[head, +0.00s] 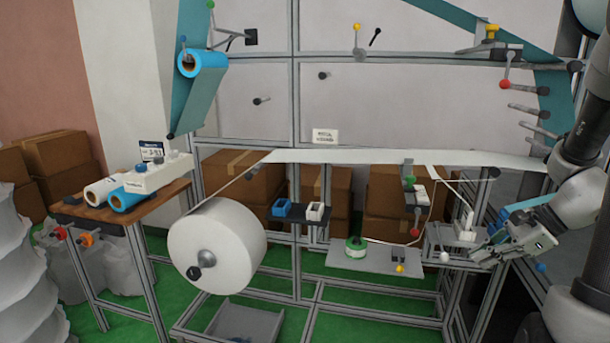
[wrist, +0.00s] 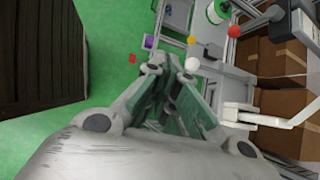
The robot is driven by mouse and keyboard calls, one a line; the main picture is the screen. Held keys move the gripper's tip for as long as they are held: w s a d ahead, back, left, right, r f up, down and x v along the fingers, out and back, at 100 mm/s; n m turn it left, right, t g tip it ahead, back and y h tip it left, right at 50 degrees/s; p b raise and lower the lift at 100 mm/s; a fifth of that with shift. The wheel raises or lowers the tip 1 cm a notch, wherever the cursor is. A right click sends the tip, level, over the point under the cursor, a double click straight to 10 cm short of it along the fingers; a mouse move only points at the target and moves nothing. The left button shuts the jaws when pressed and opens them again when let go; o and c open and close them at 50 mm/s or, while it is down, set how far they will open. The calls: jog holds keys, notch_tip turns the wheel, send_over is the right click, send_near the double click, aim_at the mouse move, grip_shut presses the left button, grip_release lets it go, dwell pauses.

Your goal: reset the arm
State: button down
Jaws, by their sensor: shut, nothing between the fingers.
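My gripper (head: 474,254) is at the right of the head view, at the end of my grey arm, beside the right end of the machine frame. In the wrist view its fingers (wrist: 168,68) point away from the camera over green floor and the frame's edge. The fingers are shut and hold nothing. A white device with a strap or cable (wrist: 262,117) is to the right of the fingers in the wrist view. Part of the frame behind my arm is hidden in the head view.
A large white roll (head: 220,255) feeds a white web (head: 400,157) across the frame. A wooden table (head: 125,205) with blue and white rolls stands left. A low shelf (head: 375,262) bears a green-white spool (head: 356,246). Cardboard boxes (head: 240,180) stand behind. Colored knobs stick out nearby.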

jog(key=s+a+r+n+h, duration=0.2)
jog(key=s+r+n+h, duration=0.1)
jog(key=s+r+n, duration=0.4)
jog(key=s+a+r+n+h, duration=0.3)
jog(key=s+r+n, duration=0.3)
jog(key=n, duration=0.7)
notch_tip(320, 180, up, 3)
jog(key=shift+s+a+f+n+h, duration=0.2)
jog(key=shift+s+a+n+h, duration=0.1)
jog(key=shift+s+a+h, duration=0.15)
jog(key=shift+d, duration=0.1)
